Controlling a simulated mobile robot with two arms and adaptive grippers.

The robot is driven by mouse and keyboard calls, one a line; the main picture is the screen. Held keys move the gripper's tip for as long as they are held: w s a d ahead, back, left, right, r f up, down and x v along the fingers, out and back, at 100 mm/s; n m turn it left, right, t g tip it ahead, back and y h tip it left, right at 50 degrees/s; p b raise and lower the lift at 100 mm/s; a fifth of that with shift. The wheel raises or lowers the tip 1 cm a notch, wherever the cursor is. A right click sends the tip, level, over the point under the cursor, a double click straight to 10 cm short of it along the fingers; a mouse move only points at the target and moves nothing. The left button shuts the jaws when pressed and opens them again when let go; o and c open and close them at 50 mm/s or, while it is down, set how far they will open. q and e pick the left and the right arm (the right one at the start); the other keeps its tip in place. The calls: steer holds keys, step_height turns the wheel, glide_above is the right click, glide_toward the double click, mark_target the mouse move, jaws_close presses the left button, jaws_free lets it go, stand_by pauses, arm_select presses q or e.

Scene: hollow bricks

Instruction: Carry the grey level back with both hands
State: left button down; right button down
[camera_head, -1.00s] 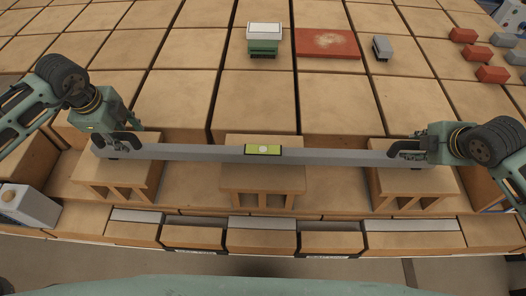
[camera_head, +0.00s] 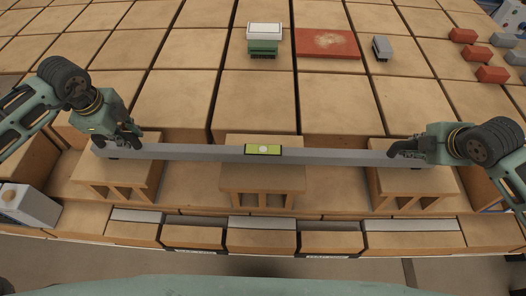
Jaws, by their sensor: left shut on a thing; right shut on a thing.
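The grey level (camera_head: 200,152) is a long bar with a yellow-green vial window (camera_head: 263,150) at its middle. It lies left to right across the tops of three hollow bricks: a left one (camera_head: 118,178), a middle one (camera_head: 262,180) and a right one (camera_head: 412,184). My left gripper (camera_head: 126,142) is shut on the level near its left end. My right gripper (camera_head: 400,152) is shut on the level near its right end. The fingers partly hide both ends. I cannot tell whether the level touches the bricks.
Large tan blocks (camera_head: 255,100) cover the area behind the level. On them are a green and white box (camera_head: 264,40), a red flat slab (camera_head: 327,43), a small grey block (camera_head: 382,47) and several red and grey pieces at right. A grey-white box (camera_head: 28,205) stands at front left.

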arm_select(q)
steer(key=shift+w+d, duration=0.1)
steer(key=shift+d, duration=0.05)
